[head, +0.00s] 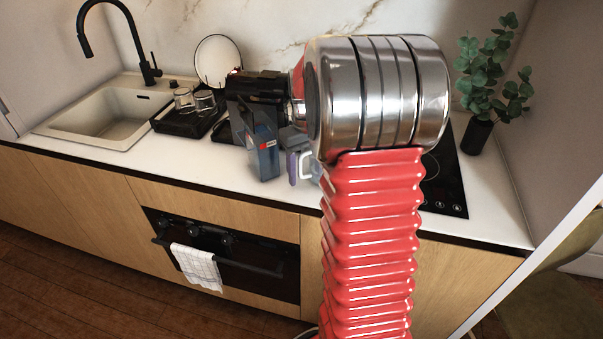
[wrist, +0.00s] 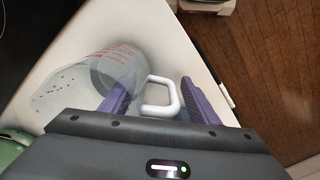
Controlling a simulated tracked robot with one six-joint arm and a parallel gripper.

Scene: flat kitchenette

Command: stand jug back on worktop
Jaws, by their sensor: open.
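The clear jug (wrist: 112,72) with red measuring marks is on the white worktop (wrist: 150,40) in the wrist view. Its body stretches to the left and looks laid on its side, though its lower part is hidden by my gripper. Its white handle (wrist: 163,78) points toward my gripper (wrist: 157,85). The purple fingers are apart, one on each side of the handle, with a visible gap to it. In the head view my gripper (head: 292,168) is low over the worktop, the white handle (head: 305,166) shows beside a finger, and my arm hides most of the jug.
The worktop's front edge drops to a wooden floor (wrist: 265,60) close by. A black hob (head: 446,180) and a potted plant (head: 477,134) are at the right. A sink (head: 105,115) and a tray with glasses (head: 184,100) are at the left. A green object (wrist: 14,147) shows at the wrist view's lower left.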

